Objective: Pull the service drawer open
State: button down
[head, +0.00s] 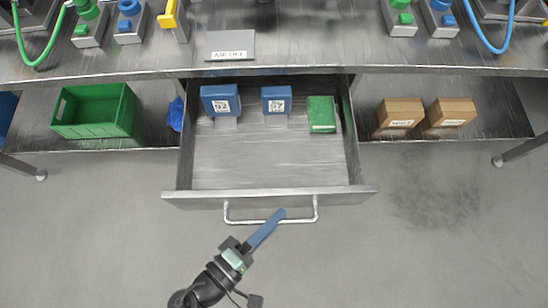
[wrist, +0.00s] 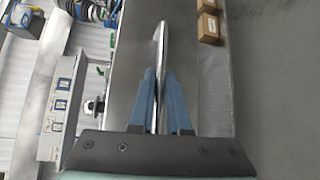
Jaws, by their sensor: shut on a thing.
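The service drawer (head: 270,201) stands pulled out from under the steel table, its inside showing in the head view. Its bar handle (head: 302,219) runs along the front face. My gripper (head: 280,214) reaches the handle near its middle. In the wrist view the handle (wrist: 162,50) passes between the two blue fingers of my gripper (wrist: 162,80), which are shut on it. Inside the drawer, two blue boxes with printed labels (head: 220,100) (head: 276,99) and a green packet (head: 321,114) lie toward the back.
A green crate (head: 96,128) stands on the lower shelf at left, with a blue item (head: 176,114) beside it. Two cardboard boxes (head: 401,113) (head: 450,112) stand on the shelf at right. A labelled plate (head: 230,46) lies on the tabletop. The floor before the drawer is clear.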

jog(key=shift+s, duration=0.2)
jog(key=c, duration=0.9)
grip_release()
jog(key=shift+s+a, duration=0.1)
jog(key=b+v, duration=0.1)
jog(key=v, duration=1.1)
jog(key=shift+s+a, duration=0.25)
jog(key=shift+s, duration=0.05)
jog(key=shift+r, duration=0.1)
